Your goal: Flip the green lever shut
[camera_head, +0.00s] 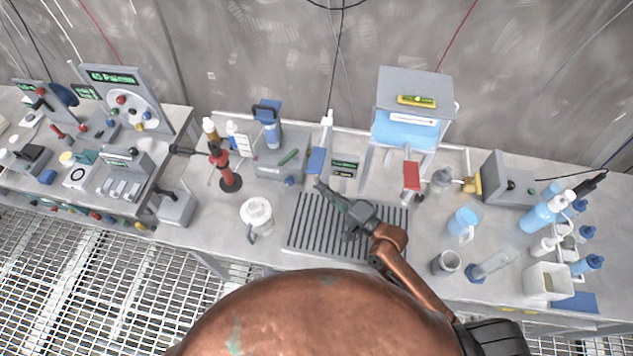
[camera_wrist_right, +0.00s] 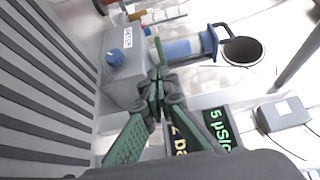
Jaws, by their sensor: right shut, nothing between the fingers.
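The green lever (camera_head: 289,157) is a short green bar on top of a grey box (camera_head: 270,170) at the back of the bench. In the right wrist view the lever (camera_wrist_right: 159,48) shows as a thin green stick just beyond my fingertips, its lower end hidden by them. My right gripper (camera_head: 320,186) is shut and empty above the back edge of the slotted grate, right of the grey box and in front of it. The wrist view shows its green fingers (camera_wrist_right: 156,84) closed together; I cannot tell whether they touch the lever. My left gripper is in neither view.
A blue cylinder with a dark handle (camera_head: 267,122) stands by the box, which has a blue knob (camera_wrist_right: 115,57). A red stand (camera_head: 227,175) is left, and small displays (camera_head: 345,168) are right. The slotted grate (camera_head: 310,235) is bare apart from my arm above it.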

